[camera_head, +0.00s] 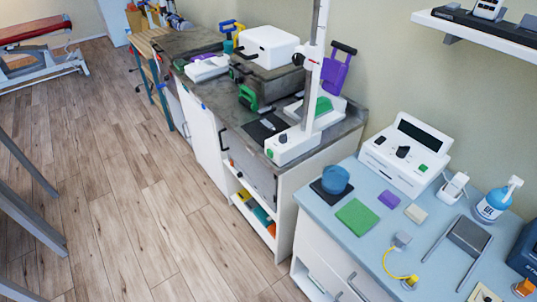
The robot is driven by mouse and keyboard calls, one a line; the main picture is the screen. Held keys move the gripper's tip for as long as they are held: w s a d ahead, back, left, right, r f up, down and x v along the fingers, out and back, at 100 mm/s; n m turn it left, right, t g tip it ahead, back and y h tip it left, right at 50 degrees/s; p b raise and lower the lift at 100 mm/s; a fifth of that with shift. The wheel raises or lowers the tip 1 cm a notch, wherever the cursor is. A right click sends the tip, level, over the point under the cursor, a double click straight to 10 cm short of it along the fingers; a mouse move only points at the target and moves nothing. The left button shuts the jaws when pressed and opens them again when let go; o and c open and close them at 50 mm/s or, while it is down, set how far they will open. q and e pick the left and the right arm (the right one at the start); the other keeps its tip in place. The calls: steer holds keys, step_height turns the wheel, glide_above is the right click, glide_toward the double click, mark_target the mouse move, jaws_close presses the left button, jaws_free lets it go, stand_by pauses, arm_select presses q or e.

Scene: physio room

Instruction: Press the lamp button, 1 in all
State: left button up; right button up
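A tall white post (312,70) that looks like the lamp's stand rises from the near end of the dark grey counter. Its top runs out of the picture, so any lamp head is hidden. Its white base (294,146) lies at the counter's front edge. A small dark round spot (283,138) on the base looks like a button; whether it is pressed or lit I cannot tell. Neither of my grippers is in view, and nothing touches the post or its base.
A white console (407,155) with dark display, knob and green button stands on the light blue counter (347,245). A blue bowl (335,179), green cloth (357,217) and pump bottle (497,201) are there too. A purple-handled item (336,72) stands behind the post. The wooden floor (130,200) is mostly clear.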

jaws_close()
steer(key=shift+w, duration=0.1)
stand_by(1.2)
